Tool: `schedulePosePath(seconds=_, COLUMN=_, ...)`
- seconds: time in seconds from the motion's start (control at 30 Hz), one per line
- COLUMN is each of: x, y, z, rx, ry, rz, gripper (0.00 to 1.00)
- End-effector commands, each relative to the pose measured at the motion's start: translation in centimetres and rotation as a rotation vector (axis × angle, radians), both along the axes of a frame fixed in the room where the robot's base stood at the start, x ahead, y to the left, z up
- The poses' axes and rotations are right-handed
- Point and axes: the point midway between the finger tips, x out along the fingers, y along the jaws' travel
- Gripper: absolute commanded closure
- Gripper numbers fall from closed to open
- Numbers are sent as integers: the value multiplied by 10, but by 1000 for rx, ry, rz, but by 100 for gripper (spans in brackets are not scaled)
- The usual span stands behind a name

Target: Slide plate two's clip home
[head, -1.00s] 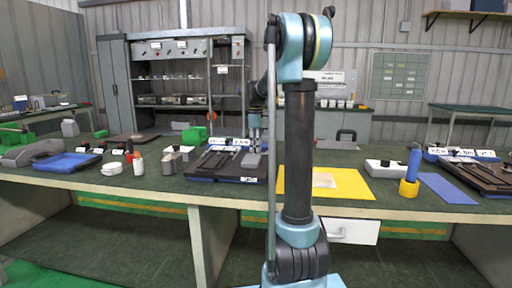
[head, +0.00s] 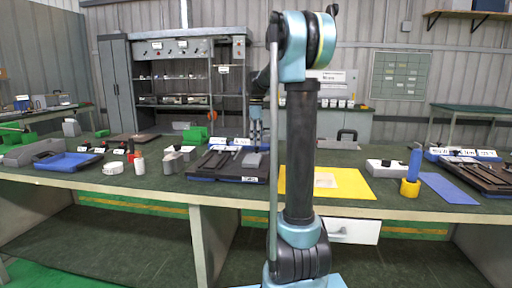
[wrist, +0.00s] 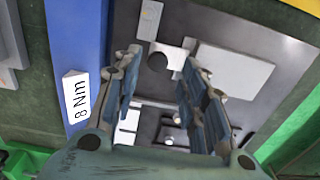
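In the wrist view, my gripper (wrist: 161,50) is open over a dark fixture plate (wrist: 210,25), with nothing visibly held between its fingers. A small light grey tab (wrist: 150,20) lies just beyond the fingertips, and a dark round spot (wrist: 157,62) shows between them. A larger light grey plate (wrist: 232,72) lies to the right, partly behind the right finger. I cannot tell which part is plate two's clip. In the head view, my gripper (head: 255,140) is partly hidden by my arm, above the dark tray (head: 222,165) with white labels.
A blue strip labelled 8 Nm (wrist: 75,35) runs beside the left finger. A green edge (wrist: 295,130) lies at lower right. On the bench are a yellow mat (head: 345,184), a blue tray (head: 68,161), a white bottle (head: 139,166) and a blue-handled tool (head: 412,170).

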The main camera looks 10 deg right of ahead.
Motion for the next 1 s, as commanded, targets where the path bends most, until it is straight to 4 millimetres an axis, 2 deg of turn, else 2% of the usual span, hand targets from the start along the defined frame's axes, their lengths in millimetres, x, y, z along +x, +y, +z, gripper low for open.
schedulePosePath(seconds=0.2, x=0, y=0, z=43, rx=0, ry=1, rz=0, gripper=61)
schedulePosePath(seconds=0.4, x=1, y=0, z=71, rx=0, ry=1, rz=0, gripper=61)
schedulePosePath(seconds=0.6, x=1, y=0, z=83, rx=0, ry=1, rz=0, gripper=61)
schedulePosePath(seconds=1.0, x=1, y=0, z=84, rx=0, ry=1, rz=0, gripper=61)
